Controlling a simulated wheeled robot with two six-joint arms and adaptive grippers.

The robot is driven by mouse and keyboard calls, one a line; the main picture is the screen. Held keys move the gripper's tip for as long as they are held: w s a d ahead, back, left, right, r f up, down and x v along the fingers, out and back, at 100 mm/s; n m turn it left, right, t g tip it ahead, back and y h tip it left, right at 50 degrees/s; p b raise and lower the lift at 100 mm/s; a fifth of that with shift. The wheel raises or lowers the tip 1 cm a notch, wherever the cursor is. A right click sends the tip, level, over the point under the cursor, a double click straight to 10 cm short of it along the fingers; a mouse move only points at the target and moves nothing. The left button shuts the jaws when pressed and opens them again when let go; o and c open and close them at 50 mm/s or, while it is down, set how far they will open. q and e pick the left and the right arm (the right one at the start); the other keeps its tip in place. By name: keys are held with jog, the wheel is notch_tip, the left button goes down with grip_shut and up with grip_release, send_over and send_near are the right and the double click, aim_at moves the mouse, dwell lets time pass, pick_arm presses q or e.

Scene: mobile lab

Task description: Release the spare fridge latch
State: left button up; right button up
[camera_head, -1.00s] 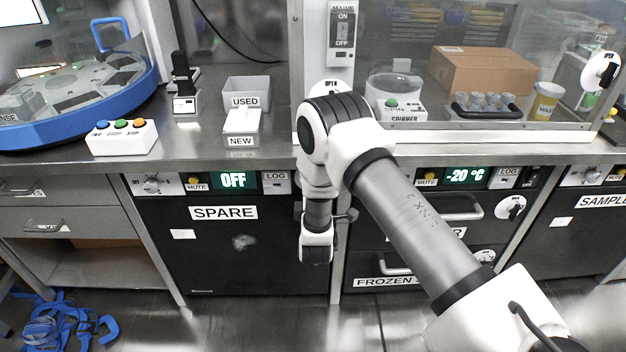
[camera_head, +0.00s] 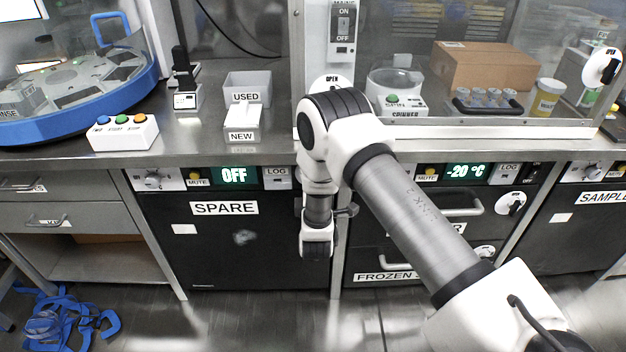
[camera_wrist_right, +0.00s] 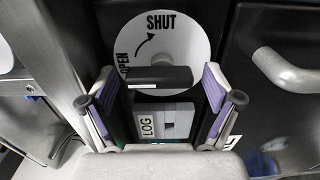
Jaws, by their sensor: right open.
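In the right wrist view a white latch disc (camera_wrist_right: 187,45) is printed SHUT and OPEN with a curved arrow. A black bar handle (camera_wrist_right: 158,77) lies across its lower part. My right gripper (camera_wrist_right: 160,100) is open, with one finger on each side of the handle; I cannot tell whether either finger touches it. In the head view the spare fridge (camera_head: 220,250) has a black front with a SPARE label and a display reading OFF. My right arm hides its right edge and the latch there; the gripper's fingers are hidden too. My left gripper is not in view.
A LOG switch panel (camera_wrist_right: 170,122) shows between the fingers. A grey door handle (camera_wrist_right: 290,70) is to the right in the wrist view. The freezer (camera_head: 385,225) stands right of the spare fridge. Blue straps (camera_head: 65,320) lie on the floor at left.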

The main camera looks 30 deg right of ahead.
jog(key=v, duration=1.2)
jog(key=shift+d, duration=0.1)
jog(key=s+a+f+m+g+y, duration=0.25)
jog(key=s+f+g+y, duration=0.2)
jog(key=s+f, duration=0.5)
jog(key=s+a+f+m+g+y, duration=0.2)
jog(key=s+f+m+g+y, duration=0.15)
jog(key=s+f+g, duration=0.4)
jog(key=s+a+f+m+g+y, duration=0.25)
jog(key=s+m, duration=0.35)
jog(key=s, duration=0.5)
notch_tip(320, 180, up, 15)
jog(key=p, duration=1.4)
jog(key=shift+a+g+h, duration=0.35)
jog(key=shift+a+h, duration=0.05)
jog(key=shift+h, duration=0.05)
